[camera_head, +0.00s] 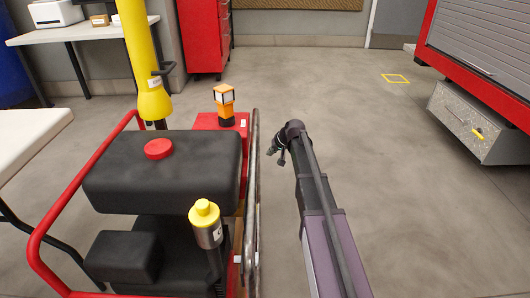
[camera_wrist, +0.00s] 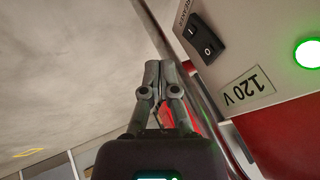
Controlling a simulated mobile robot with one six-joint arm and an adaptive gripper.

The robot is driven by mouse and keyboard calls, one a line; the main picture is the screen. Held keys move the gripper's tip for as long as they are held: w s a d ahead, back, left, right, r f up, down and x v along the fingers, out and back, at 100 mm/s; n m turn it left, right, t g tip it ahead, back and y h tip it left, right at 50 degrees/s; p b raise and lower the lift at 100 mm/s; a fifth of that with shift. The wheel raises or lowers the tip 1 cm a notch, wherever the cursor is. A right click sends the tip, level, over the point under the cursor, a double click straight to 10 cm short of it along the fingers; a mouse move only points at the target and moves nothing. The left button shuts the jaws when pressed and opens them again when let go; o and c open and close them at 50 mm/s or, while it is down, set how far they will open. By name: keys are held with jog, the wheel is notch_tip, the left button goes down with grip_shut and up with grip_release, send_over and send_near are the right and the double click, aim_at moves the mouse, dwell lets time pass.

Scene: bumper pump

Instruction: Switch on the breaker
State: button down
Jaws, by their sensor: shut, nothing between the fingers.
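In the wrist view the breaker (camera_wrist: 200,38) is a black rocker switch marked I and O on a pale panel (camera_wrist: 245,50). Its label is partly cut off at the top edge. I cannot tell which side of the rocker is pressed in. My gripper (camera_wrist: 160,68) is shut and empty, apart from the breaker and to its left in that view. In the head view my gripper (camera_head: 276,146) is beside the right side of the red-framed machine (camera_head: 165,180). The breaker does not show in the head view.
A green light (camera_wrist: 308,53) glows on the panel, near a 120 V label (camera_wrist: 248,90). A metal rail (camera_head: 252,190) runs along the machine's right side, close to my arm. A red cabinet with a grey drawer (camera_head: 475,125) stands at the right. The floor between is clear.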

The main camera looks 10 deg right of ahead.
jog(key=p+v, duration=0.5)
jog(key=v, duration=0.2)
jog(key=shift+d+r, duration=0.2)
jog(key=shift+s, duration=0.1)
jog(key=shift+f, duration=0.15)
jog(key=shift+d+f+b, duration=0.25)
jog(key=shift+f+b, duration=0.15)
jog(key=shift+f, duration=0.1)
dwell(0.5)
jog(key=shift+a+f, duration=0.1)
jog(key=shift+f, duration=0.05)
jog(key=w+a+f+b, duration=0.5)
jog(key=a+f+b, duration=0.2)
jog(key=f+b, duration=0.1)
jog(key=shift+a+f+b, duration=0.15)
jog(key=shift+a+b, duration=0.1)
jog(key=shift+b, duration=0.1)
dwell(0.5)
